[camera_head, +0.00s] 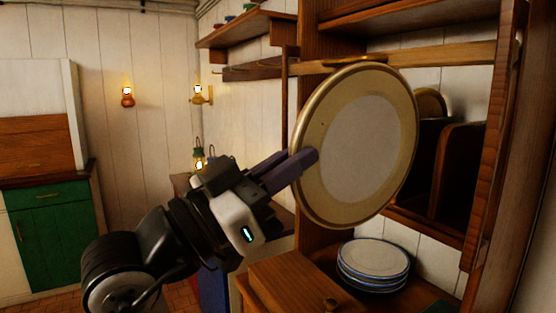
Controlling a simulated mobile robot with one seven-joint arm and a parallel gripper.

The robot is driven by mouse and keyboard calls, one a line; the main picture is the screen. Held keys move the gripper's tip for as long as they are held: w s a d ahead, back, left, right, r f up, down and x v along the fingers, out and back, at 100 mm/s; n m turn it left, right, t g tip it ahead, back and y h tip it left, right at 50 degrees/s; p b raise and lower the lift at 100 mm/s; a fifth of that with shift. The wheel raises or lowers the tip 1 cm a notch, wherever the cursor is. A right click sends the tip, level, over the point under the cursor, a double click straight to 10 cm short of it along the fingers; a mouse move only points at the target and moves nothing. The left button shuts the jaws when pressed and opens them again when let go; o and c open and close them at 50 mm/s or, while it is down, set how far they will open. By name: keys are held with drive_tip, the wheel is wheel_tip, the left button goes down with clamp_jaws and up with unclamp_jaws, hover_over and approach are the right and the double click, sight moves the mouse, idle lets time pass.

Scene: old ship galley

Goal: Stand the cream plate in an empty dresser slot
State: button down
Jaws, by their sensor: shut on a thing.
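The cream plate (365,140) has a tan-gold rim and is held upright, its broad face toward the camera. My gripper (302,160) is shut on its left edge. The plate is in front of the wooden dresser (395,50) and hides part of it. The dresser's slot rack, with dark upright dividers (457,170), shows to the right of the plate. A gold-rimmed plate (431,103) partly shows in the rack behind the held plate. The slots farther left are hidden, and I cannot tell how far the held plate is from the rack.
A stack of white plates with blue rims (374,262) stands on the lower dresser surface. The dresser's right post (490,150) bounds the rack. A wall shelf (240,28) and a green lantern (198,155) are behind. A green cabinet (52,235) stands far left.

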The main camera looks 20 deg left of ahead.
drive_tip(key=w+d, duration=0.1)
drive_tip(key=w, duration=0.1)
drive_tip(key=w+d, duration=0.2)
drive_tip(key=w+d+p, duration=0.1)
drive_tip(key=w, duration=0.1)
drive_tip(key=shift+d, duration=0.2)
idle(0.4)
drive_tip(key=shift+n+t+y, duration=0.3)
drive_tip(key=shift+y, duration=0.2)
drive_tip(key=shift+f+b, duration=0.1)
drive_tip(key=shift+b, duration=0.2)
idle(0.3)
drive_tip(key=shift+w+d, duration=0.1)
approach(415, 146)
drive_tip(key=shift+w+d+r, duration=0.1)
drive_tip(key=shift+w+r, duration=0.65)
drive_tip(key=shift+r, duration=0.2)
drive_tip(key=shift+w+d+r, duration=0.15)
drive_tip(key=shift+w+r, duration=0.55)
drive_tip(key=shift+r, duration=0.25)
drive_tip(key=shift+w+d+p, duration=0.1)
drive_tip(key=shift+w+d, duration=0.7)
drive_tip(key=shift+w, duration=0.35)
drive_tip(key=shift+w+d+p, duration=0.1)
drive_tip(key=shift+w+d, duration=0.7)
drive_tip(key=shift+w, duration=0.35)
drive_tip(key=shift+w+d+p, duration=0.1)
drive_tip(key=shift+w+d, duration=0.7)
drive_tip(key=shift+w, duration=0.3)
